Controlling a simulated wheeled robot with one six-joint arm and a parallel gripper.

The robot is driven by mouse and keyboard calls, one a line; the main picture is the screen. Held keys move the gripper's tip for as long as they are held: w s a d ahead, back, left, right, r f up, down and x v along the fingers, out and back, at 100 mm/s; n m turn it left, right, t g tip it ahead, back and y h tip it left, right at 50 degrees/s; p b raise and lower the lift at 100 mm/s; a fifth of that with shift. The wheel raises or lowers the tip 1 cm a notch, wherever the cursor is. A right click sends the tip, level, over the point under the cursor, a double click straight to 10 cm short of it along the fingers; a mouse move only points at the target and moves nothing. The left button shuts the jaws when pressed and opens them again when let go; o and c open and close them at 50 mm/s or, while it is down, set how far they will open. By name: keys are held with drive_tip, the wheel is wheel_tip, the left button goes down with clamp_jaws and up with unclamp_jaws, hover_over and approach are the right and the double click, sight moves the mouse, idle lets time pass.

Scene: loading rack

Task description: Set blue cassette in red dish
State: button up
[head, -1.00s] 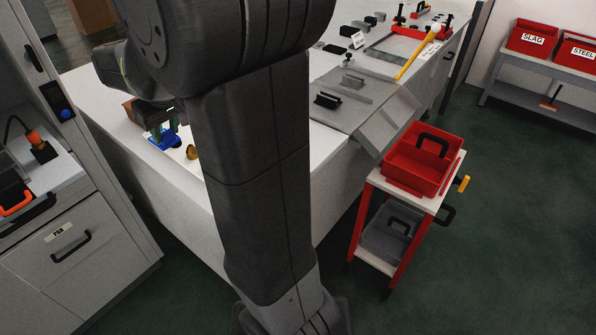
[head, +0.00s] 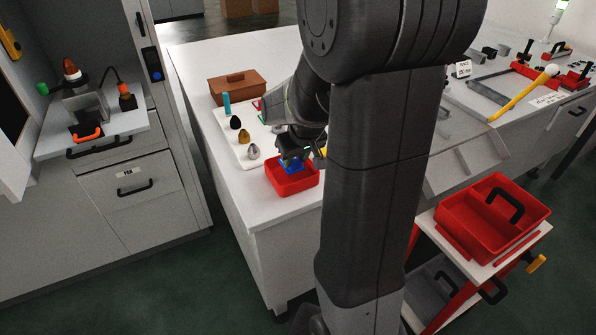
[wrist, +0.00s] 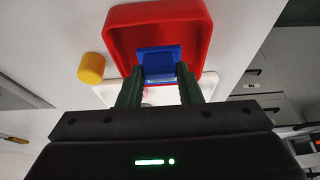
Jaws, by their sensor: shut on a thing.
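The blue cassette (wrist: 159,64) is between the green fingers of my gripper (wrist: 158,86) in the wrist view, and the gripper is shut on it. The red dish (head: 278,184) sits on the white bench near its front left edge. In the head view my gripper (head: 291,160) is over the dish, with the cassette (head: 292,167) at or inside its opening. In the wrist view the cassette overlaps the inside of the dish (wrist: 203,32). I cannot tell whether it touches the dish floor.
A white tray (head: 232,139) with several egg-shaped pieces lies behind the dish. A brown box (head: 237,88) stands farther back. A yellow cylinder (wrist: 90,68) is beside the dish in the wrist view. A red tote (head: 480,224) sits on a cart at the right.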

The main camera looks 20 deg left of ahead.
sight(297, 169)
drive_tip(key=shift+f, duration=2.15)
drive_tip(key=shift+f, duration=0.2)
drive_tip(key=o, duration=1)
drive_tip(key=shift+c, duration=0.2)
drive_tip(key=shift+r, duration=0.1)
drive_tip(key=shift+d+r, duration=0.1)
drive_tip(key=shift+r, duration=0.25)
drive_tip(key=v, duration=1.1)
drive_tip(key=shift+s+r, duration=0.2)
drive_tip(key=shift+r, duration=0.05)
drive_tip(key=shift+d, duration=0.1)
